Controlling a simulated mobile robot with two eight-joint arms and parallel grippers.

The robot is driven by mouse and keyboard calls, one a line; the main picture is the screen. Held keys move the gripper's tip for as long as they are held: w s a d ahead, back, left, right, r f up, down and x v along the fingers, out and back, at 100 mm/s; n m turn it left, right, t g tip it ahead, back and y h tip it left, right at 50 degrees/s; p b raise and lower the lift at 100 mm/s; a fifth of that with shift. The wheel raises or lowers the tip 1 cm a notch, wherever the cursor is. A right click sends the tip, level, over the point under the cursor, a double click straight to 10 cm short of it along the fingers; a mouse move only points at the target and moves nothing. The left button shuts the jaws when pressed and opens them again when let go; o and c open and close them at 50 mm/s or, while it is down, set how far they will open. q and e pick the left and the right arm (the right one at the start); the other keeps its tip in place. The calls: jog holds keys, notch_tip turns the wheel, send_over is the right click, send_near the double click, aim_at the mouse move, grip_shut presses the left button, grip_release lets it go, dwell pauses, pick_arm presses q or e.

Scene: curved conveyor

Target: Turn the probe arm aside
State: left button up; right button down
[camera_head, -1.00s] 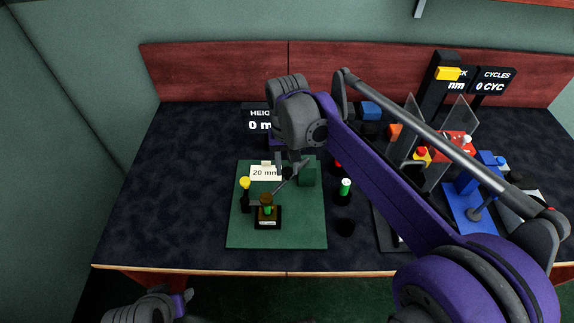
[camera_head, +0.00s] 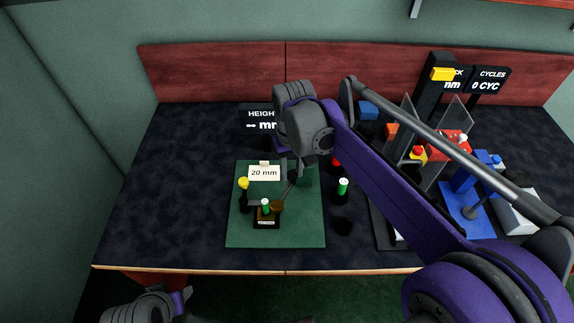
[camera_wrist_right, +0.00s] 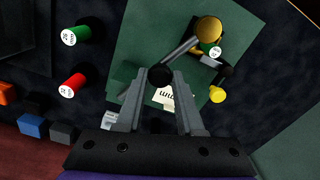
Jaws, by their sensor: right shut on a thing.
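The probe arm is a grey bar (camera_wrist_right: 181,50) with a round brass disc (camera_wrist_right: 208,29) at its end and a dark knob (camera_wrist_right: 161,76) at the other. My right gripper (camera_wrist_right: 159,82) is shut on the knob; it also shows in the head view (camera_head: 291,178). In the head view the brass disc (camera_head: 277,206) stands just right of a green cylinder (camera_head: 266,204) on a small black base (camera_head: 266,219). The cylinder's white top (camera_wrist_right: 214,51) is uncovered beside the disc. My left gripper (camera_head: 186,295) is at the lower left, off the table; its jaws are unclear.
A yellow knob (camera_head: 244,184) stands left of the base on the green mat (camera_head: 302,232). A card (camera_head: 264,173) reads 20 mm; the height display (camera_head: 262,119) shows dashes. Green (camera_head: 342,188) and red (camera_wrist_right: 73,85) cylinders stand beside the mat. The left tabletop is clear.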

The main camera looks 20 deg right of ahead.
jog(key=shift+s+d+n+p, duration=0.25)
jog(key=shift+s+d+n, duration=0.1)
jog(key=shift+d+n, duration=0.45)
jog(key=shift+s+d+n+p, duration=0.3)
jog(key=shift+d+n, duration=0.15)
jog(key=shift+n, duration=0.55)
jog(key=shift+s+d+n+p, duration=0.25)
jog(key=shift+s+d+n, duration=0.1)
jog(key=shift+d+n, duration=0.45)
jog(key=shift+a, duration=0.15)
jog(key=c, duration=0.5)
grip_release()
jog(key=shift+c, duration=0.2)
notch_tip(320, 180, up, 11)
jog(key=p, duration=0.1)
jog(key=shift+f, duration=0.1)
